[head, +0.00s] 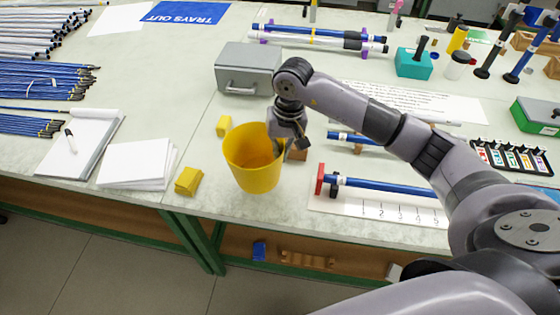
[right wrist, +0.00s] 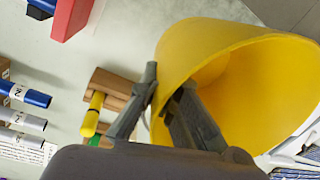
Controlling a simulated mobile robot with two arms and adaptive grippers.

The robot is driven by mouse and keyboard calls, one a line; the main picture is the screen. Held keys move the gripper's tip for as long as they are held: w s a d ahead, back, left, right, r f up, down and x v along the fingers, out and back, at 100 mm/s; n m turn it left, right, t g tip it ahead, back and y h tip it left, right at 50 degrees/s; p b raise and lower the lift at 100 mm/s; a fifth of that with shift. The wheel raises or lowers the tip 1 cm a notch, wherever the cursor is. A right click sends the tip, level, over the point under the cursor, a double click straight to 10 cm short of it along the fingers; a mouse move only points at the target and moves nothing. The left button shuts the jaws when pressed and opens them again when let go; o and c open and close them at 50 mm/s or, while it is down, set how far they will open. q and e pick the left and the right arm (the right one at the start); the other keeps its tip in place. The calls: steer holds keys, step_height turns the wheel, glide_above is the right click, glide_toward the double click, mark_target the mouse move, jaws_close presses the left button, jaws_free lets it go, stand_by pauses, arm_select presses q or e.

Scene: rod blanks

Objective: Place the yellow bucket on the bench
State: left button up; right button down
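The yellow bucket (head: 254,160) is upright at the front of the bench (head: 225,195), near its front edge. I cannot tell whether its base touches the bench top or hangs just above it. My right gripper (head: 291,140) is at the bucket's right rim. In the right wrist view the bucket (right wrist: 245,85) fills the right side, and my right gripper (right wrist: 168,85) has one finger outside the wall and one inside, closed on the rim. The bucket looks empty in the part I see. My left gripper is not in view.
Yellow blocks (head: 188,181) and a paper stack (head: 137,163) lie left of the bucket. A grey metal box (head: 248,68) stands behind it. A blue rod on a numbered board (head: 375,208) lies to the right. Small wooden blocks (right wrist: 112,84) are close to the gripper.

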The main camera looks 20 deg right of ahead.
steer(key=shift+f, duration=0.25)
steer(key=shift+s+f, duration=0.1)
steer(key=shift+f, duration=0.15)
step_height(320, 180, down, 4)
steer(key=shift+r+p, duration=0.25)
steer(key=shift+p, duration=0.25)
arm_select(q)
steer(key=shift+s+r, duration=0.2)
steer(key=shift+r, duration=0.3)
arm_select(e)
steer(key=shift+f, duration=0.2)
steer(key=c, duration=1.8)
jaws_free()
arm_select(q)
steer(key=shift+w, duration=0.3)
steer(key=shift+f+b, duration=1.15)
steer(key=shift+b, duration=0.1)
arm_select(e)
step_height(320, 180, up, 12)
steer(key=d, duration=0.1)
steer(key=shift+s+d, duration=0.15)
